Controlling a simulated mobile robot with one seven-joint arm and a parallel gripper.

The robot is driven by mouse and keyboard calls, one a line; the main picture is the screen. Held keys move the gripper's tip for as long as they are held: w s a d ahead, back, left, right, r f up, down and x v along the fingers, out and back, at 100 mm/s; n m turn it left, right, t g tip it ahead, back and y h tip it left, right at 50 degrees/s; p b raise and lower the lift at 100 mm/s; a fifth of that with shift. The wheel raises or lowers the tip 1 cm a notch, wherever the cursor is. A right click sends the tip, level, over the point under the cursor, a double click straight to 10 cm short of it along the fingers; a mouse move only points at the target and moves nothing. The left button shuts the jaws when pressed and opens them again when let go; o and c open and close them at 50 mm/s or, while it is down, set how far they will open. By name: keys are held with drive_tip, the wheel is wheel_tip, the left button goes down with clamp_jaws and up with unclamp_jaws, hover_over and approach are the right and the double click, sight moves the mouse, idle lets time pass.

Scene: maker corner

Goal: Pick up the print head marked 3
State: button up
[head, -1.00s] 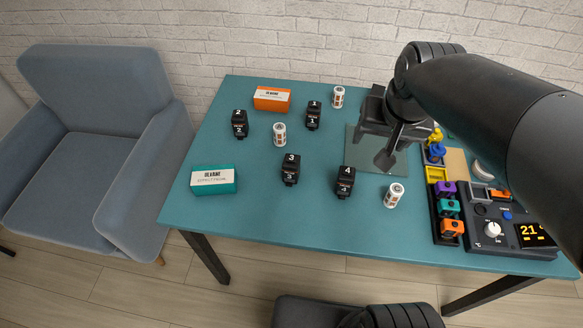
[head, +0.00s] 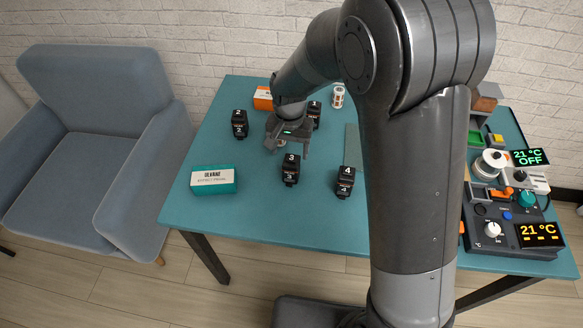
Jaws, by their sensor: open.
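The print head marked 3 (head: 290,170) is a small black block with white 3s, standing on the teal table (head: 260,220) near its middle. My gripper (head: 286,150) is open and empty, above the table just behind and above print head 3, apart from it as far as I can tell. Print head 4 (head: 346,182) stands to its right. Print head 2 (head: 240,123) stands at the back left. Print head 1 (head: 314,113) is partly hidden behind my gripper.
A teal box (head: 214,180) lies at the front left. An orange box (head: 263,98) and a white cylinder (head: 338,97) stand at the back. A control unit (head: 505,225) with displays is at the right. My arm hides much of the table's right half. A grey armchair (head: 95,150) stands left.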

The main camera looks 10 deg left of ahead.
sight(289, 161)
wheel_tip(289, 161, down, 6)
drive_tip(key=shift+r, duration=0.25)
drive_tip(key=shift+w+d+f, duration=0.1)
drive_tip(key=shift+w+f, duration=0.05)
drive_tip(key=shift+f, duration=1.25)
drive_tip(key=shift+w+d+f, duration=0.1)
drive_tip(key=shift+f, duration=1.25)
drive_tip(key=c, duration=1.2)
